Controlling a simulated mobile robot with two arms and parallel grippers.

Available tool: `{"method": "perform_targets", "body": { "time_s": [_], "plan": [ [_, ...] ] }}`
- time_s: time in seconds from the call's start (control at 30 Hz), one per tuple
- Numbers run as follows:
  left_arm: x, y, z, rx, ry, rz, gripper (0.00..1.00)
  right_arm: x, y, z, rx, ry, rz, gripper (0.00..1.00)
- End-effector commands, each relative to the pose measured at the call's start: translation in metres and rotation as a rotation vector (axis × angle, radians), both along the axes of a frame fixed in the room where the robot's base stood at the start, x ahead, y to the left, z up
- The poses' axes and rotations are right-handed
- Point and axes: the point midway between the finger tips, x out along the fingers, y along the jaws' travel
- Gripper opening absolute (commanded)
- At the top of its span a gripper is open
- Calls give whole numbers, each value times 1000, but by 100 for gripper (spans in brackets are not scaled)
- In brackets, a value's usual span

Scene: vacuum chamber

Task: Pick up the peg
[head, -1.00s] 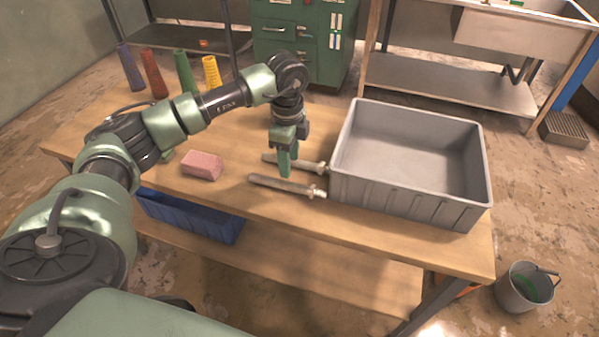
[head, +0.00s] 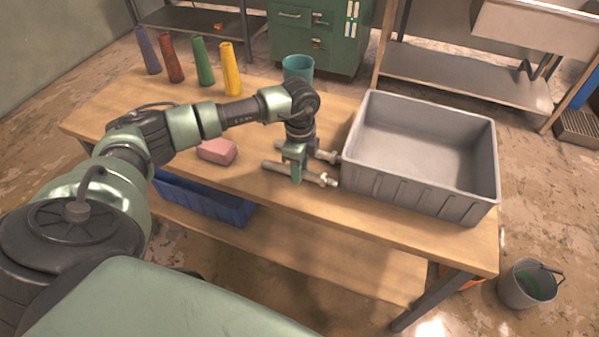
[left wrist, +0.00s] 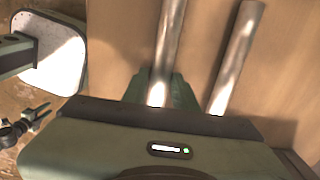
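Two grey metal pegs lie side by side on the wooden table, left of the grey bin: a near peg (head: 274,167) and a far peg (head: 324,155). Each has a knobbed right end. My left gripper (head: 296,176) points down at the near peg, one finger in front of it. In the left wrist view one peg (left wrist: 171,35) runs between the fingertips (left wrist: 162,90), and the other peg (left wrist: 238,55) lies to the right, outside them. The fingers are close to the peg's sides; whether they press on it I cannot tell.
The grey bin (head: 420,195) stands close to the pegs' right ends. A pink block (head: 217,151) lies to their left. A teal cup (head: 298,67) and several coloured cones, one yellow (head: 231,70), stand at the back. A blue bin (head: 205,200) sits below the tabletop.

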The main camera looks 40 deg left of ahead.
Motion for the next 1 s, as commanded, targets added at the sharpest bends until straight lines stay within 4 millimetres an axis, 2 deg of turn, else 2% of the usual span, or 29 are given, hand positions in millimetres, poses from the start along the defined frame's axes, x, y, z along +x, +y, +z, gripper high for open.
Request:
{"method": "perform_targets", "body": {
  "time_s": [0.03,0.07,0.1,0.43,0.6,0.77,1.0],
  "plan": [
    [0,0,0,0,0,0,11,-1,0,0,0,2,0,36],
    [0,0,0,0,0,0,3,-2,0,0,-1,3,0,36],
    [0,0,0,0,0,0,0,-3,0,0,0,4,0,36],
    [1,0,1,-1,-2,0,0,-9,-1,-1,-1,14,0,36],
    [0,4,7,0,-4,1,0,-9,-1,-9,-1,14,0,36],
    [0,4,28,-1,-5,1,0,-10,-1,-12,-1,14,0,36],
    [1,4,70,-1,-6,-1,0,-9,-1,-20,-2,14,0,36]
  ]
}}
